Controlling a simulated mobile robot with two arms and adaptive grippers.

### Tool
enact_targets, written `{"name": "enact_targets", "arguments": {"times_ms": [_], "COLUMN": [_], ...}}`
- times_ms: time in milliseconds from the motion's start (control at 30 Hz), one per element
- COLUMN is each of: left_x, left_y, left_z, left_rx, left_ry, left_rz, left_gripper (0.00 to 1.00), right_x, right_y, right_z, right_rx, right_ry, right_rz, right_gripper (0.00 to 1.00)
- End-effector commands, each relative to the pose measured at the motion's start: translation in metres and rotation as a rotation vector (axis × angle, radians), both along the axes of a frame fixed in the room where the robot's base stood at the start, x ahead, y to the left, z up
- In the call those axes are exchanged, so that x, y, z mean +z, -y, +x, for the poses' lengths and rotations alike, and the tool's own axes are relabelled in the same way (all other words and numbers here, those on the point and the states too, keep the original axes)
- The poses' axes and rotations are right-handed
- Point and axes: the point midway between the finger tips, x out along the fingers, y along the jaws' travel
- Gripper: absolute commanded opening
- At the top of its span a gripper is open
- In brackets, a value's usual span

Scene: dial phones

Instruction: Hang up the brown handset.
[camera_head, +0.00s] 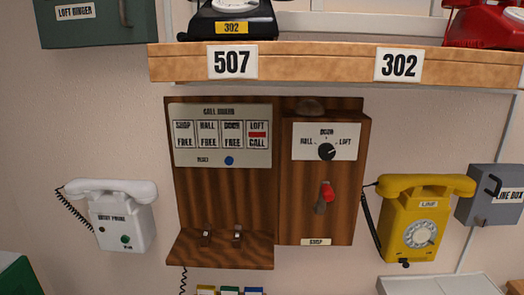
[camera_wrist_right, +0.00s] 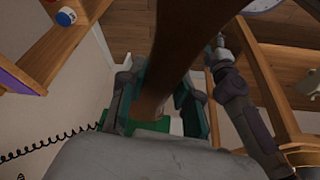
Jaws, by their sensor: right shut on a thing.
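The wooden call board (camera_head: 222,205) hangs on the wall in the head view. Two small hooks (camera_head: 221,236) stand on the shelf at its foot, with no handset on them. A coiled cord (camera_head: 183,281) hangs below the shelf's left end. In the right wrist view my right gripper (camera_wrist_right: 156,103) is shut around a long brown piece, which looks like the brown handset (camera_wrist_right: 200,35). Its far ends are cut off or hidden. A dark coiled cord (camera_wrist_right: 45,145) runs at the left of that view.
A white entry phone (camera_head: 122,215) hangs left of the board and a yellow phone (camera_head: 400,240) right of it. A wooden box with a red-handled lever (camera_head: 327,192) adjoins the board. A shelf (camera_head: 310,65) with phones runs above. Bare wall lies between these.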

Motion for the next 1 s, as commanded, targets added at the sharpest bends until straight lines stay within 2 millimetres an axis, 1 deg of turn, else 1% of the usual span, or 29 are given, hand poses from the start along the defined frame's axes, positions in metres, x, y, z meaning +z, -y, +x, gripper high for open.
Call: {"name": "enact_targets", "arguments": {"times_ms": [33, 67, 167, 267, 300, 367, 400, 467, 500, 567, 600, 700, 800, 900, 1000], "left_x": [0.000, 0.000, 0.000, 0.000, 0.000, 0.000, 0.000, 0.000, 0.000, 0.000, 0.000, 0.000, 0.000, 0.000, 0.000], "left_y": [0.000, 0.000, 0.000, 0.000, 0.000, 0.000, 0.000, 0.000, 0.000, 0.000, 0.000, 0.000, 0.000, 0.000, 0.000], "left_z": [0.000, 0.000, -0.002, -0.005, -0.005, -0.005, -0.005, -0.005, -0.005, -0.006, -0.006, -0.006, -0.006, -0.006, -0.006], "left_rx": [0.000, 0.000, 0.000, 0.000, 0.000, 0.000, 0.000, 0.000, 0.000, 0.000, 0.000, 0.000, 0.000, 0.000, 0.000], "left_ry": [0.001, 0.000, -0.002, -0.006, -0.006, -0.006, -0.007, -0.007, -0.007, -0.007, -0.007, -0.008, -0.008, -0.009, -0.009], "left_rz": [0.000, 0.000, -0.001, 0.000, 0.000, 0.000, 0.001, 0.001, 0.001, 0.001, 0.001, 0.001, 0.001, 0.001, 0.001], "left_gripper": [0.58, 0.58, 0.58, 0.58, 0.58, 0.58, 0.58, 0.58, 0.58, 0.58, 0.58, 0.58, 0.58, 0.58, 0.58], "right_x": [0.005, 0.007, 0.020, 0.042, 0.054, 0.074, 0.089, 0.113, 0.129, 0.155, 0.171, 0.209, 0.239, 0.259, 0.269], "right_y": [0.010, 0.016, 0.038, 0.068, 0.081, 0.101, 0.114, 0.134, 0.147, 0.165, 0.177, 0.202, 0.221, 0.233, 0.239], "right_z": [0.014, 0.021, 0.051, 0.087, 0.103, 0.126, 0.140, 0.160, 0.171, 0.186, 0.194, 0.208, 0.216, 0.218, 0.220], "right_rx": [-0.043, -0.069, -0.179, -0.325, -0.392, -0.497, -0.567, -0.672, -0.741, -0.842, -0.906, -1.047, -1.154, -1.225, -1.261], "right_ry": [0.006, 0.006, 0.008, 0.013, 0.015, 0.017, 0.017, 0.017, 0.018, 0.018, 0.016, 0.013, 0.011, 0.006, 0.005], "right_rz": [0.000, -0.001, 0.000, 0.000, 0.001, 0.002, 0.004, 0.004, 0.006, 0.007, 0.008, 0.009, 0.007, 0.006, 0.005], "right_gripper": [0.00, 0.00, 0.00, 0.00, 0.00, 0.00, 0.00, 0.00, 0.00, 0.00, 0.00, 0.00, 0.00, 0.00, 0.00]}}
